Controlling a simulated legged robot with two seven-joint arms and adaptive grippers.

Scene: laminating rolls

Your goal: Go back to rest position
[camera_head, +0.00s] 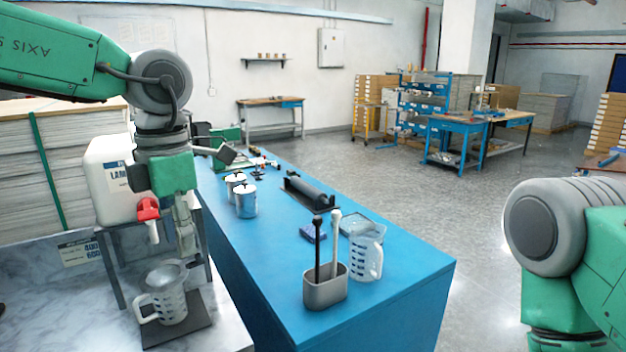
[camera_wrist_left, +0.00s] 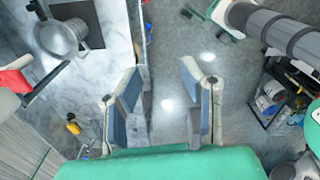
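My left gripper (camera_head: 185,235) hangs from the left arm with its fingers pointing down. It is to the right of the red tap (camera_head: 148,209) of a white container (camera_head: 103,178) and above the measuring jug (camera_head: 172,309). In the left wrist view, the left gripper (camera_wrist_left: 160,92) is open, its fingers apart with only floor and marble behind the gap. The jug's round top (camera_wrist_left: 58,38) and the red tap (camera_wrist_left: 14,80) are off to its left there. My right arm shows at the right of the head view; its gripper is outside the frame.
The jug stands on a dark plate (camera_head: 190,331) on a marble top. A blue table (camera_head: 400,285) holds a grey bin (camera_head: 325,289) with two handles, a clear jug (camera_head: 367,252), metal canisters (camera_head: 246,201) and a dark roller (camera_head: 310,193). Open floor lies right of it.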

